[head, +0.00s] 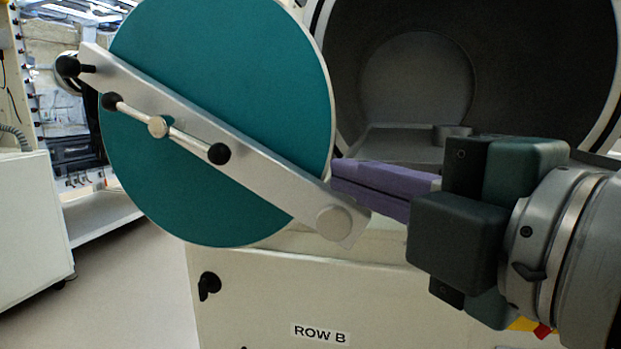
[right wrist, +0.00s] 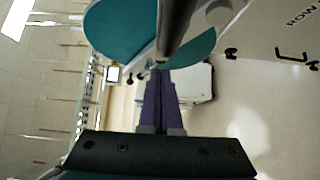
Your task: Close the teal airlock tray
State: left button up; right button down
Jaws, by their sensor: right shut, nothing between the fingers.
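The round teal door (head: 240,80) of the airlock stands swung open to the left of the dark round chamber opening (head: 350,60). A grey bar (head: 185,105) crosses it at a slant, with a black-knobbed handle (head: 185,139) on it. Inside the chamber a grey tray (head: 395,143) shows, partly hidden by my right gripper. My right gripper (head: 336,176) is shut and empty, its purple fingers pointing left by the door's right edge, near the bar's lower end. I cannot tell whether they touch. The right wrist view shows the fingers (right wrist: 160,76) below the teal door (right wrist: 120,30). My left gripper is out of view.
The cream cabinet front (head: 255,290) under the airlock carries a ROW B label (head: 320,334) and a black hook (head: 209,285). A white cabinet (head: 30,230) stands at the far left, with open floor (head: 120,290) between.

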jog(key=shift+w+d, duration=0.15)
jog(key=shift+w, duration=0.25)
jog(key=shift+w, duration=0.15)
